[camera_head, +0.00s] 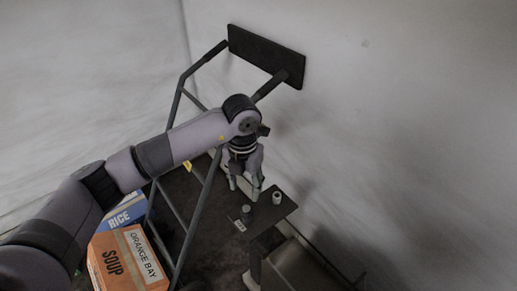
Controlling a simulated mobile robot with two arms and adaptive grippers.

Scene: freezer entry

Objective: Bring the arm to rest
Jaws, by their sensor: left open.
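My left arm reaches in from the lower left in the head view. My left gripper (244,188) hangs with its fingers pointing down, open and apart, with nothing seen between them. It is above and just left of a small dark shelf (285,203). My right gripper does not show.
A small light cylinder (277,198) stands on the dark shelf, and another small piece (246,210) is near its left edge. A grey metal frame (198,215) with a dark panel (266,55) stands by the arm. An orange soup box (127,262) and a blue rice box (122,215) are lower left.

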